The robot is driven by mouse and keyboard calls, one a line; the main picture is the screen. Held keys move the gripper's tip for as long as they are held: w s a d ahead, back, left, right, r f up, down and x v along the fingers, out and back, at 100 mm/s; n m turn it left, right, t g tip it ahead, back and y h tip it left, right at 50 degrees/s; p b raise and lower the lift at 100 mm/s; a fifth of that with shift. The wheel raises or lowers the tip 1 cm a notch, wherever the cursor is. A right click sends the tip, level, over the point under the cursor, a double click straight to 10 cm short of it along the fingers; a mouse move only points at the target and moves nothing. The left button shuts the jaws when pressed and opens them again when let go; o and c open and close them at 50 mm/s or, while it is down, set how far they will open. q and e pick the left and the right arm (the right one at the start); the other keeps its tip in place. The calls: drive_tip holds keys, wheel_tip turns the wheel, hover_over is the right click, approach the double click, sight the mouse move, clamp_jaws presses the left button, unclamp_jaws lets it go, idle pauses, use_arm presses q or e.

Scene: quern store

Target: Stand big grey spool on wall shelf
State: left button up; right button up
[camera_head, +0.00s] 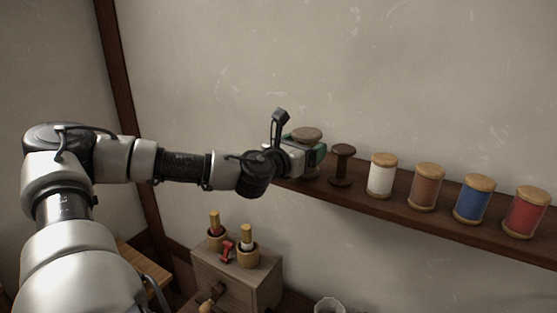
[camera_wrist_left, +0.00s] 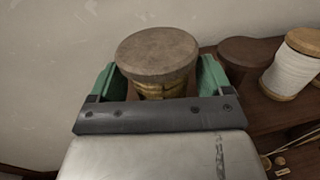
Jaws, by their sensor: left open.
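The big grey spool (camera_head: 307,133) is upright at the left end of the wall shelf (camera_head: 388,205). Its broad grey-brown top disc is clear in the left wrist view (camera_wrist_left: 157,52), with a yellowish-brown core below it. My left gripper (camera_head: 310,152) is at the spool with its green fingers open, one on either side of the core. In the left wrist view, the fingers (camera_wrist_left: 158,80) appear apart from the core, but whether either touches is hard to tell. The spool's base is mostly hidden by the gripper. My right gripper is out of view.
A dark bare spool (camera_head: 342,165) stands close to the right. Further right on the shelf are white (camera_head: 381,177), brown (camera_head: 427,188), blue (camera_head: 473,199) and red (camera_head: 525,213) spools. Below stands a wooden cabinet (camera_head: 250,284) with small pots on top.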

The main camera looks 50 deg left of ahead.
use_arm(q)
drive_tip(key=shift+s+d+r, duration=0.15)
drive_tip(key=shift+s+r, duration=0.05)
drive_tip(key=shift+s, duration=0.55)
drive_tip(key=s+d+b, duration=0.1)
drive_tip(key=s+b, duration=0.3)
drive_tip(key=s, duration=0.5)
drive_tip(key=shift+s+d+f, duration=0.15)
drive_tip(key=shift+f, duration=0.05)
